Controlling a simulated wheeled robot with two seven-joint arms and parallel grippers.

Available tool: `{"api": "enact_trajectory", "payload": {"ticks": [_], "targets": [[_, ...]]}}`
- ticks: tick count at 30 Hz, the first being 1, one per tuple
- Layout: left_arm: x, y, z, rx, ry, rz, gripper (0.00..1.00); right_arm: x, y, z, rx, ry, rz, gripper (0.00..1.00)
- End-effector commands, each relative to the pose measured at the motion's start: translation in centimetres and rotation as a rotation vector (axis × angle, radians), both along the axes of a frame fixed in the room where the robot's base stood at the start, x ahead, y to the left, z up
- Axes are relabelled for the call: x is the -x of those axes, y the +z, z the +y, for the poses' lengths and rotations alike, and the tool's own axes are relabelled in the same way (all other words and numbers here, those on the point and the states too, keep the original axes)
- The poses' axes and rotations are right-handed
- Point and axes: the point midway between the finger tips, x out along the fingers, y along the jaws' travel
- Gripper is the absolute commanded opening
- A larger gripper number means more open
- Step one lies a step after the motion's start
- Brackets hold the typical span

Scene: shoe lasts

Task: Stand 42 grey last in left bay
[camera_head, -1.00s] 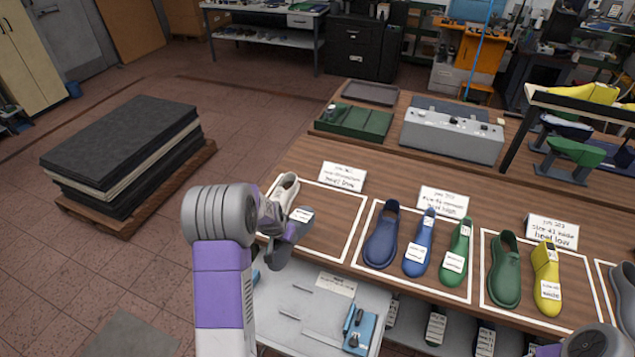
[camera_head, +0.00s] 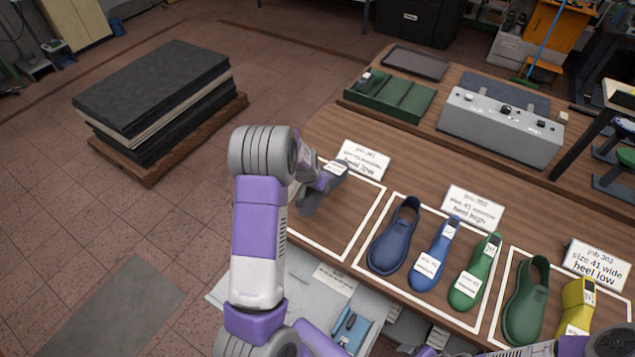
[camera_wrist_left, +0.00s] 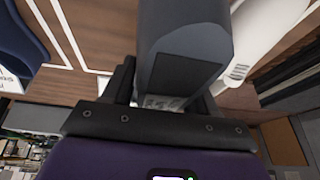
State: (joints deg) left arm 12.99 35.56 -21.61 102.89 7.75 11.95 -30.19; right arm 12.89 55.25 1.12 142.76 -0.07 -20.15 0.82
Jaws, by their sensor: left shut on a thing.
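My left gripper (camera_head: 308,172) is shut on a grey last (camera_head: 312,201), which carries a white label. In the left wrist view the last (camera_wrist_left: 185,45) fills the space between the dark fingers. In the head view the last appears over the left part of the white-outlined left bay (camera_head: 345,222), at the card reading "heel low" (camera_head: 363,160). I cannot tell whether it touches the table. A white shoe (camera_wrist_left: 262,45) shows beside the last in the left wrist view; my arm hides it in the head view.
To the right, the middle bay holds a blue shoe (camera_head: 394,240), a blue last (camera_head: 435,258) and a green last (camera_head: 475,275). A further bay holds a green shoe (camera_head: 525,305) and a yellow last (camera_head: 577,305). A grey control box (camera_head: 500,125) and green tray (camera_head: 390,100) stand behind.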

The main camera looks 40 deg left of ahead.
Motion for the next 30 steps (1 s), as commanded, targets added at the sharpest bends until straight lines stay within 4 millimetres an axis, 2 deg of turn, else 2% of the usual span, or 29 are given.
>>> {"api": "enact_trajectory", "payload": {"ticks": [11,30], "targets": [[-0.2,-1.4,0.0,-0.002,0.000,-0.006,0.00,-0.1,-1.2,0.0,0.000,0.000,-0.001,0.77],[-0.1,-5.5,0.0,-0.004,0.002,-0.009,0.00,-0.1,-5.1,0.0,0.000,0.000,-0.001,0.77]]}}
